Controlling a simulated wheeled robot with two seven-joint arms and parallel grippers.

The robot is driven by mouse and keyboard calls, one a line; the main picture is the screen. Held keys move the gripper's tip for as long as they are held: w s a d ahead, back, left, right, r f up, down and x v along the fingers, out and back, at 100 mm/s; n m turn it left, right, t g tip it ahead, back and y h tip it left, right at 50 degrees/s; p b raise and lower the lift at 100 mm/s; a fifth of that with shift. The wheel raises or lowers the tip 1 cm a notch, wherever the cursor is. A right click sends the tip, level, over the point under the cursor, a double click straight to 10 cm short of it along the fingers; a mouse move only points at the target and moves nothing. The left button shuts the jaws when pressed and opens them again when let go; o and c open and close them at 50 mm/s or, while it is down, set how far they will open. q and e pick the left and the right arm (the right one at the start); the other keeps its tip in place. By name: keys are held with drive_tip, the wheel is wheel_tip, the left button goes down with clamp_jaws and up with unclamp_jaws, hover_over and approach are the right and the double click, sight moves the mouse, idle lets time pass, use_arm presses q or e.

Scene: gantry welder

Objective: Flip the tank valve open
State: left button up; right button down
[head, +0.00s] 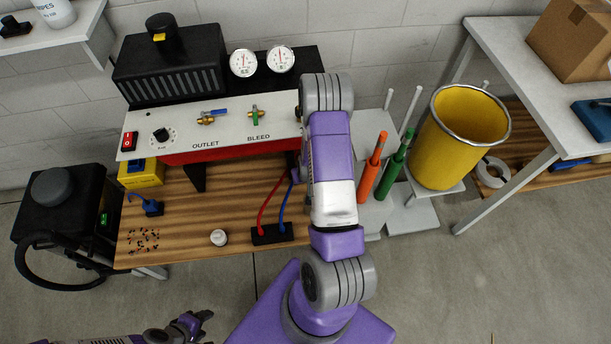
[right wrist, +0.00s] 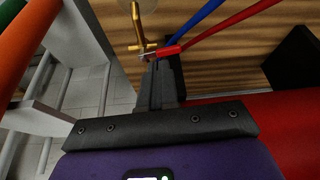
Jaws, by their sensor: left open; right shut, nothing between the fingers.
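In the right wrist view, a brass fitting (right wrist: 138,28) with a short red handle-like piece (right wrist: 168,50) stands just beyond my right fingertips; it may be the tank valve, though I cannot read its position. My right gripper (right wrist: 160,66) is shut and empty, its tips at or very near the red piece; contact is unclear. In the head view my right arm hides this gripper and the fitting. The panel (head: 230,138) there carries a blue-lever valve (head: 213,113) above OUTLET and a green-handled valve (head: 254,116) above BLEED. My left gripper (head: 196,325) is open, low in the picture, away from the bench.
A red hose (right wrist: 235,18) and a blue hose (right wrist: 205,12) pass close beyond the right fingertips. An orange cylinder (head: 371,170) and a green cylinder (head: 392,167) stand right of my right arm. A yellow bin (head: 452,150) is farther right. The wooden bench top (head: 215,205) has free room.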

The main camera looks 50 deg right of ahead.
drive_tip(key=p+v, duration=0.2)
drive_tip(key=v, duration=0.2)
drive_tip(key=shift+s+r, duration=0.1)
drive_tip(key=shift+r, duration=0.25)
drive_tip(key=shift+a, duration=0.15)
